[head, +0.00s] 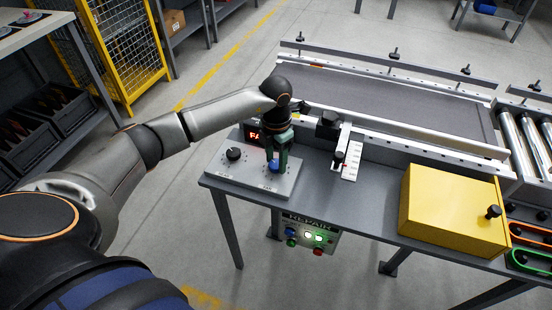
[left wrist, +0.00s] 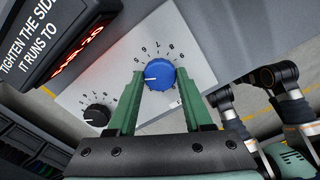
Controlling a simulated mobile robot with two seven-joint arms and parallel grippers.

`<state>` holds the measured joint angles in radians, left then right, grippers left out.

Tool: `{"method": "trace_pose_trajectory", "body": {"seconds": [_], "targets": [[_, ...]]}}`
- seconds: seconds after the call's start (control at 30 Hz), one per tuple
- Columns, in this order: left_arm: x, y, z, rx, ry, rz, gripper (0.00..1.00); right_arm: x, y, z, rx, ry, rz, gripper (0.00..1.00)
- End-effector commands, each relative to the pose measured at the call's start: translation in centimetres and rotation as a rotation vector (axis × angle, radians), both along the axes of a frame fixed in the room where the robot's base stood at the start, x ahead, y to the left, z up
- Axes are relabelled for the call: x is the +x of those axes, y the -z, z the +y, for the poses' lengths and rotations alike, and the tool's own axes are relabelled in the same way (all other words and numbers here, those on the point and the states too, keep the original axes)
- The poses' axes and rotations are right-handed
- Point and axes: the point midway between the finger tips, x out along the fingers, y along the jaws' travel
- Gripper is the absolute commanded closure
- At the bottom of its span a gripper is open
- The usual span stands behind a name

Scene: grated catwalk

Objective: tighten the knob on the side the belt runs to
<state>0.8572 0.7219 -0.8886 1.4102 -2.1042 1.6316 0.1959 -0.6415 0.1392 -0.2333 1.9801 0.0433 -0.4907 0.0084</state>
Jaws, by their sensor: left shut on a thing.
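A grey plate (head: 213,172) on the bench carries a black knob (head: 234,154) at left and a blue knob (head: 274,167) at right. My left gripper (head: 275,158) points down over the plate, shut on the blue knob. In the left wrist view the green fingers stand either side of the blue knob (left wrist: 159,75), which has a white pointer line and a numbered dial. The black knob (left wrist: 97,115) is free, left of the fingers. A grey belt (head: 390,95) lies between rails behind. A sign (left wrist: 50,35) partly reads "TIGHTEN THE SIDE IT RUNS TO".
A red lit display (head: 254,136) is behind the plate, partly hidden by my arm. A white scale (head: 351,165) with a black knob stands to the right. A yellow box (head: 450,215) sits further right. A lit button panel (head: 308,233) hangs below the bench edge.

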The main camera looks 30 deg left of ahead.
Motion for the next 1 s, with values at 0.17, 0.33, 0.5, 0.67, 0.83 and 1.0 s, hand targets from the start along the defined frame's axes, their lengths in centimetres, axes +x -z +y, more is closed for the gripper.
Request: {"method": "trace_pose_trajectory", "body": {"seconds": [0.17,0.33,0.5,0.67,0.83,1.0], "targets": [[0.0,0.0,0.0,0.001,0.044,0.0,1.0,0.0,0.2,0.0,0.0,0.0,0.001,0.55],[0.0,0.1,0.1,0.002,0.141,-0.001,1.0,-0.1,0.7,0.1,0.0,-0.003,0.006,0.55],[0.1,0.1,0.1,0.002,0.283,-0.002,1.0,-0.1,1.0,0.6,0.005,-0.011,0.011,0.55],[0.1,0.1,0.0,0.001,0.436,-0.002,1.0,0.3,0.9,0.9,0.012,-0.017,-0.001,0.55],[0.1,0.1,0.1,0.001,0.597,-0.002,1.0,0.7,1.1,1.1,0.013,-0.02,-0.006,0.55],[0.1,0.1,0.0,0.0,0.759,-0.001,1.0,0.7,1.6,1.1,0.011,-0.024,-0.002,0.55]]}}
